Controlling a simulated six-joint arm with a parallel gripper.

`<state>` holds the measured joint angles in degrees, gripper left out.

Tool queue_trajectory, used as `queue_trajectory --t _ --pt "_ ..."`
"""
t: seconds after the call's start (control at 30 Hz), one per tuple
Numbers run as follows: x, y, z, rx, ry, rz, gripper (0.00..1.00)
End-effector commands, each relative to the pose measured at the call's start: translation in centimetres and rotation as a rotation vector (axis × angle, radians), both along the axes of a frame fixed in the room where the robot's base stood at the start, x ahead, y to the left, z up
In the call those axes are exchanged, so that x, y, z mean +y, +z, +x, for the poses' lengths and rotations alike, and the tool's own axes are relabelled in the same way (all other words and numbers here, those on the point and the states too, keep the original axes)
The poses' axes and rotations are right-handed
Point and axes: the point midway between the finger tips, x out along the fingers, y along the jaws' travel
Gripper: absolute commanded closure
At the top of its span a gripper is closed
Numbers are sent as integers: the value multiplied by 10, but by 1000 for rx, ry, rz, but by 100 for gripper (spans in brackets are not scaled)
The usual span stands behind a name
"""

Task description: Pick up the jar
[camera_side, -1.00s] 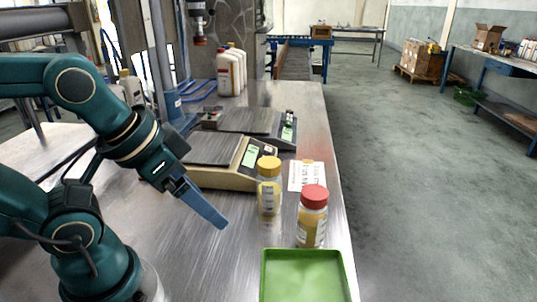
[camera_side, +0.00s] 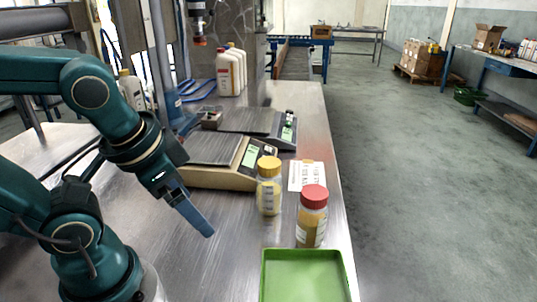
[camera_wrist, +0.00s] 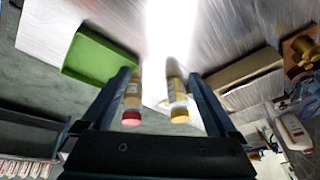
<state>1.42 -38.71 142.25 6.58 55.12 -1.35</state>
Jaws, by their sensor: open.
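Two jars stand upright on the metal table in the side view. One is a clear jar with a yellow lid (camera_side: 268,188); the other has a red lid (camera_side: 312,217) and stands nearer the camera, to the right. In the wrist view, the yellow-lidded jar (camera_wrist: 178,98) and the red-lidded jar (camera_wrist: 132,100) both appear between the fingers, farther out. My gripper (camera_side: 208,232) is to the left of both jars, tilted downward and touching neither. In the wrist view my gripper (camera_wrist: 163,80) is open and empty.
A green tray (camera_side: 305,252) lies in front of the jars. Two scales (camera_side: 215,178) stand behind them, with a white label card (camera_side: 306,176) at the right. White bottles (camera_side: 229,75) stand at the back. Bare table lies between my gripper and the jars.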

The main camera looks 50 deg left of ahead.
Motion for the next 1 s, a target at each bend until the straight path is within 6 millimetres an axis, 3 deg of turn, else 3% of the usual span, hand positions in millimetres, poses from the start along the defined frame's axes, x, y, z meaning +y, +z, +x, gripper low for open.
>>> queue_trajectory --t 0.13,0.3,0.43,0.53,0.63,0.77,0.87,1.0 --pt "49 -21 -26 276 -62 282 6" --pt "116 -11 -38 554 -156 696 6" --pt "148 1 -29 709 -284 972 6" --pt "164 14 -10 790 -397 1192 6" --pt "170 26 19 838 -526 1416 6" --pt "162 33 64 841 -721 1702 6" --pt "142 29 101 795 -890 1908 6" --pt "101 8 144 662 -1145 2152 6"
